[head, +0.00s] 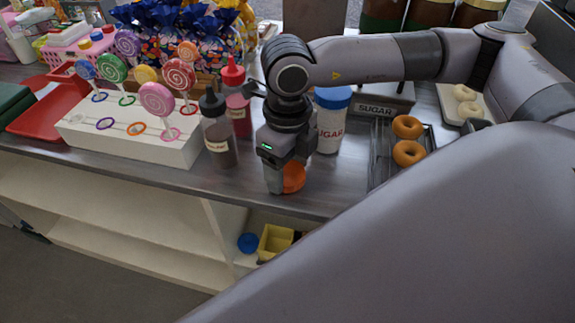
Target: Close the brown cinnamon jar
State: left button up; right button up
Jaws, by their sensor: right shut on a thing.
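My right gripper (279,181) points down at the counter's front part, in the middle of the picture. It is shut on an orange round thing (294,178), which looks like a lid and is partly hidden by the fingers. I cannot tell whether it touches the counter. I cannot make out a brown cinnamon jar; my right gripper and wrist cover the area where one could stand. My left gripper is not in view.
A sugar jar (331,120) with a blue lid stands just right of my gripper. Brown (218,137) and red (238,104) squeeze bottles stand left. A white lollipop stand (182,150) is further left; doughnuts (408,153) lie on a dark rack at right.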

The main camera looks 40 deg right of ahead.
aim_at(287, 173)
notch_tip(287, 173, up, 20)
jog(key=shift+p, duration=0.45)
jog(key=shift+f, duration=0.15)
